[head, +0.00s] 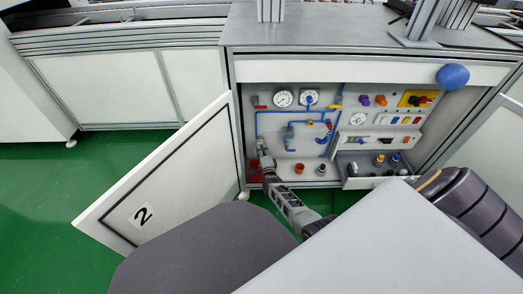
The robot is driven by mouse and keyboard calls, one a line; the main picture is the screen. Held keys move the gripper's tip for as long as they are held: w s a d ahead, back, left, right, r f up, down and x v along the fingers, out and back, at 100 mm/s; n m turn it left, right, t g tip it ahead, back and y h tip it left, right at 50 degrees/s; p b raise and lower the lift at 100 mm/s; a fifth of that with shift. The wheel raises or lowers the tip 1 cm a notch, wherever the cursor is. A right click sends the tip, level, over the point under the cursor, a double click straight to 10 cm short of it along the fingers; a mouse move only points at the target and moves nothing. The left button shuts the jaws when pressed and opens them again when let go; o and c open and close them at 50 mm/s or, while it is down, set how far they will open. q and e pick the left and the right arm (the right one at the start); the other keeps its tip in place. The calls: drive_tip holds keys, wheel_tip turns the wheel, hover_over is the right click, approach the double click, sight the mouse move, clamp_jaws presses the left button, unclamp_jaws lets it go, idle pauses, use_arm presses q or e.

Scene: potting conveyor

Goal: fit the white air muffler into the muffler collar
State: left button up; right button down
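An orange ring-like part (299,168) and a dark part (321,170) sit low in the cabinet, right of the gripper. My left gripper is not in view.
A pulled-out drawer (366,184) with several small fittings is at the cabinet's lower right. Red parts (255,170) are at lower left. The open door marked 2 (165,185) stands left.

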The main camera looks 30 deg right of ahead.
idle(0.5)
drive_tip(key=shift+m, duration=1.2)
drive_tip(key=shift+m, duration=0.3)
drive_tip(key=shift+f+m+t+h, duration=0.1)
drive_tip(key=shift+m+t+h, duration=0.2)
drive_tip(key=shift+m, duration=0.7)
drive_tip(key=shift+a+m, duration=0.1)
drive_tip(key=shift+m, duration=1.2)
drive_tip(key=shift+w, duration=0.1)
drive_tip(key=shift+m+h, duration=0.6)
drive_tip(key=shift+m, duration=0.7)
